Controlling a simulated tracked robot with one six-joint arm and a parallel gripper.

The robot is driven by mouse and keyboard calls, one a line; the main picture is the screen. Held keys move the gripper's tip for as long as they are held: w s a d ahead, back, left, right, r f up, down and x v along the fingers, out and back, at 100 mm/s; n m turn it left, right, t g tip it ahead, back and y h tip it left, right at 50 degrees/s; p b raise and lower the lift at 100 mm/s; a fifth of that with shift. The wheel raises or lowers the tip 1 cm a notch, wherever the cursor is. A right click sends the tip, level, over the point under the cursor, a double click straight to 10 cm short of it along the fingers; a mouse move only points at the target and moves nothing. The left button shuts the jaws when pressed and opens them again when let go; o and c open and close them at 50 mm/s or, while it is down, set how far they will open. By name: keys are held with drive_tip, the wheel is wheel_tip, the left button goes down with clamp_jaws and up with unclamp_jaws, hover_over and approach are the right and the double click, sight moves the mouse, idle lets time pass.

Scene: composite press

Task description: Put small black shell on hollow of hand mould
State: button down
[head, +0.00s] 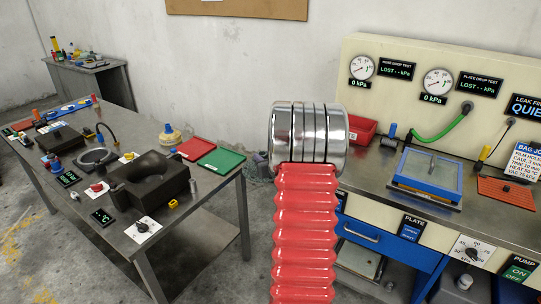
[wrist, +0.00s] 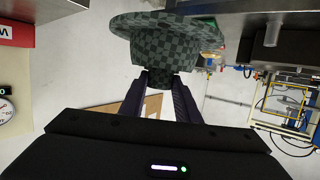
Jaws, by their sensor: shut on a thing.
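My gripper (wrist: 166,84) shows in the wrist view, its two dark fingers shut on the small black shell (wrist: 165,52). The shell has a dark checkered weave, with a wide flange beyond a narrower body gripped between the fingertips. In the head view my gripper and the shell are not visible; my red and metal arm fills the middle. A dark block with a round hollow (head: 152,178), which looks like the hand mould, stands on the left bench. Its hollow looks empty. The shell is held in the air, and no contact with the mould shows.
The left bench (head: 210,188) also carries red and green trays (head: 222,158), knobs, small displays and a round dark plate (head: 98,157) with a hose. On the right, a gauge panel (head: 400,62) stands behind a bench with a blue-framed box (head: 428,175). Floor shows between the benches.

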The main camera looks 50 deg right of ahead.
drive_tip(key=w+a+f+n+t+y, duration=0.1)
drive_tip(key=w+a, duration=0.3)
drive_tip(key=a, duration=0.8)
drive_tip(key=w+a+n+y, duration=0.1)
drive_tip(key=w+a, duration=0.3)
drive_tip(key=a, duration=0.9)
drive_tip(key=w+a+r+n+t+y, duration=0.1)
drive_tip(key=a+n+y, duration=0.3)
drive_tip(key=a, duration=2.5)
drive_tip(key=shift+w+a+r+y, duration=0.15)
drive_tip(key=shift+w+a+y, duration=0.05)
drive_tip(key=shift+y, duration=0.4)
drive_tip(key=shift+s, duration=0.1)
